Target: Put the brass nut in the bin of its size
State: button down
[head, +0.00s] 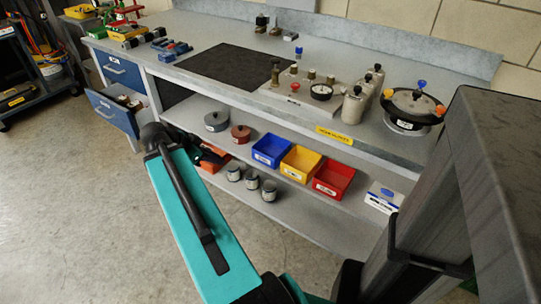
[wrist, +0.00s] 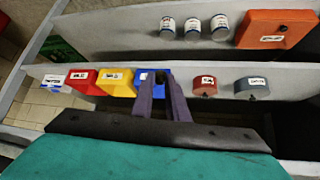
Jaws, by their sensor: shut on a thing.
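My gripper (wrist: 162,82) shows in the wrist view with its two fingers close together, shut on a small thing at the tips. I take it for the brass nut; its shape and size are mostly hidden between the fingers. Behind the fingertips is the blue bin (wrist: 144,77), partly covered by them. Beside it are the yellow bin (wrist: 117,84) and the red bin (wrist: 84,82). The head view shows the blue bin (head: 271,151), yellow bin (head: 301,160) and red bin (head: 333,179) in a row on the shelf. Their label text is unreadable.
Round lidded tins, one grey (head: 217,121) and one red-brown (head: 241,134), stand left of the bins. Three small jars (head: 251,180) stand on the lower shelf. The workbench (head: 230,40) overhangs the shelf. A white box (head: 384,198) is right of the bins.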

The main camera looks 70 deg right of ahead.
jog(key=s+d+f+h+b, duration=0.1)
jog(key=s+d, duration=0.2)
jog(key=d, duration=0.3)
jog(key=s+d+f+g+h+b, duration=0.1)
jog(key=s+d+f+b, duration=0.1)
jog(key=s+d, duration=0.2)
jog(key=s+d+f+b, duration=0.1)
jog(key=s+d, duration=0.2)
jog(key=d, duration=0.6)
jog(key=shift+s+f+g+h+b, duration=0.3)
jog(key=shift+s+f+h+b, duration=0.05)
jog(key=shift+s+h, duration=0.05)
jog(key=shift+s+d+f, duration=0.1)
jog(key=shift+f, duration=0.5)
jog(key=shift+f, duration=0.1)
jog(key=shift+s+d+f, duration=0.1)
jog(key=shift+d+f, duration=0.05)
jog(key=shift+f, duration=0.35)
jog(key=shift+s+d+f, duration=0.1)
jog(key=shift+d+f, duration=0.05)
jog(key=shift+f, duration=0.3)
jog(key=shift+r, duration=0.2)
jog(key=shift+s+d+t+y, duration=0.15)
jog(key=shift+t+y, duration=0.25)
jog(key=shift+y, duration=0.3)
jog(key=shift+w+d+t+y, duration=0.15)
jog(key=shift+t+y, duration=0.25)
jog(key=shift+y, duration=0.3)
jog(key=shift+s+a+f, duration=0.1)
jog(key=shift+f, duration=0.7)
